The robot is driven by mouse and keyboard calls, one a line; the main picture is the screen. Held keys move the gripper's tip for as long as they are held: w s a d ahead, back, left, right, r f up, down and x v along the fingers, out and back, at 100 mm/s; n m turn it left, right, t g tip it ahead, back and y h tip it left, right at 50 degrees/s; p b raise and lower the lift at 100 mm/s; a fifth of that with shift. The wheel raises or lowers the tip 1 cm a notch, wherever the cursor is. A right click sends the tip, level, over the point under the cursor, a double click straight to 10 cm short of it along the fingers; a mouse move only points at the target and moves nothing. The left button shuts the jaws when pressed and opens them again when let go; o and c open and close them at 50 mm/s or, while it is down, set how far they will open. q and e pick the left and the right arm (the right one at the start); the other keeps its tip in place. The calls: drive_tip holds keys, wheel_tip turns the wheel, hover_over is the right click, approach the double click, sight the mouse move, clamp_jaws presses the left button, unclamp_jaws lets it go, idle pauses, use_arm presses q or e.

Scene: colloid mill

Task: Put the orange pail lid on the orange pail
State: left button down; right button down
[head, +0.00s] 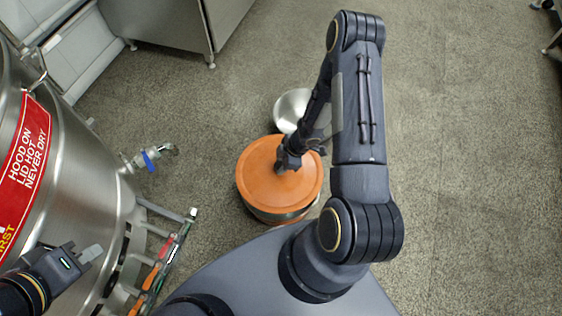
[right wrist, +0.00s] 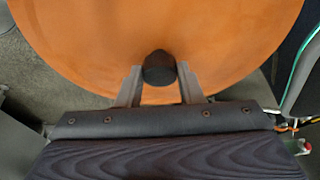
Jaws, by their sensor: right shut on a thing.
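The orange pail lid (head: 265,175) is a round orange disc in the middle of the head view. It also fills the upper part of the right wrist view (right wrist: 90,40). My right gripper (head: 287,165) is shut on the lid's dark knob (right wrist: 159,68), with one finger on each side. Below the lid in the head view a rounded body (head: 275,217) shows, probably the pail; the lid hides most of it. I cannot tell whether the lid touches its rim. My left gripper (head: 90,254) is at the lower left, beside the steel vessel, and appears empty.
A large steel vessel (head: 90,165) with red signs stands at the left, with a blue-handled valve (head: 150,156) sticking out. A metal bowl (head: 290,108) sits on the floor behind the lid. A rack of coloured tools (head: 165,262) is at lower left. Floor at the right is clear.

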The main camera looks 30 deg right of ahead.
wheel_tip(320, 180, down, 7)
drive_tip(key=b, duration=0.6)
drive_tip(key=shift+f+b, duration=0.4)
drive_tip(key=shift+f, duration=0.2)
drive_tip(key=shift+f, duration=0.15)
drive_tip(key=shift+f+b, duration=0.4)
drive_tip(key=shift+f, duration=0.3)
drive_tip(key=c, duration=0.9)
unclamp_jaws()
